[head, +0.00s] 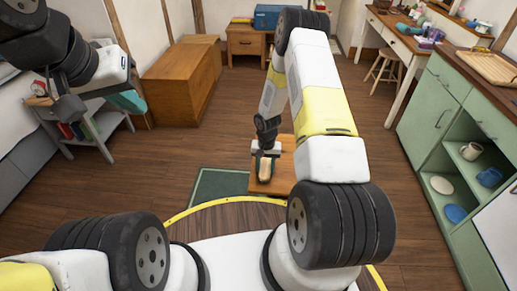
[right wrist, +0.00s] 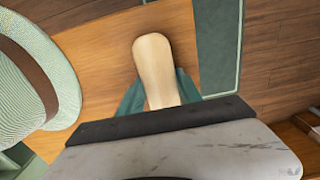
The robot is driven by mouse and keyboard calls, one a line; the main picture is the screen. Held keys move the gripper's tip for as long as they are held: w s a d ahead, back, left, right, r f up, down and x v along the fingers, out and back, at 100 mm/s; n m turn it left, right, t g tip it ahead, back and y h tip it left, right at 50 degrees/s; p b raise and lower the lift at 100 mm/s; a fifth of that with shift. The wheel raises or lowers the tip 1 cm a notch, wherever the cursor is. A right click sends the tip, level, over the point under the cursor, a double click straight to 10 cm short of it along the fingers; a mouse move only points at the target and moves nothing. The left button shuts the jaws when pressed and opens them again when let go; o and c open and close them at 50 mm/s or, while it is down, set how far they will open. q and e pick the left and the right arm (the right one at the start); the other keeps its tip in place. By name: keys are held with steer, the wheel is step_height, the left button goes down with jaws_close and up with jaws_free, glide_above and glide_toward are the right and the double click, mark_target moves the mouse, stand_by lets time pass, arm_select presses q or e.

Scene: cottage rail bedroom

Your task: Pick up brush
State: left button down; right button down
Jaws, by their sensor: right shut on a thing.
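The brush (head: 265,172) shows as a pale wooden, rounded piece in the head view, above or on a small orange-brown wooden surface (head: 285,180). In the right wrist view, the brush (right wrist: 154,62) points away from the camera, its near end hidden by my gripper. My right gripper (head: 266,166) is shut on the brush, with a teal finger on each side of it. I cannot tell whether the brush touches the wood below. My left gripper (head: 128,101) is at the upper left, far from the brush, and its jaw opening is unclear.
A green woven hat (right wrist: 35,75) with a brown band lies left of the brush in the right wrist view. A green rug (head: 220,187) borders the wooden surface. A green cabinet (head: 425,125) stands at right, a wooden chest (head: 180,85) at back left. Floor between is clear.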

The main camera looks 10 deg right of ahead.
mark_target(265, 168)
steer(key=shift+w+r, duration=0.1)
steer(key=shift+r, duration=0.5)
step_height(265, 168, up, 2)
steer(key=shift+r, duration=0.1)
steer(key=shift+s+a+r, duration=0.15)
steer(key=shift+s+a, duration=0.05)
steer(key=shift+s, duration=0.45)
steer(key=s+a+r, duration=0.1)
steer(key=s+a, duration=0.3)
steer(key=s, duration=1)
steer(key=shift+s+r, duration=0.15)
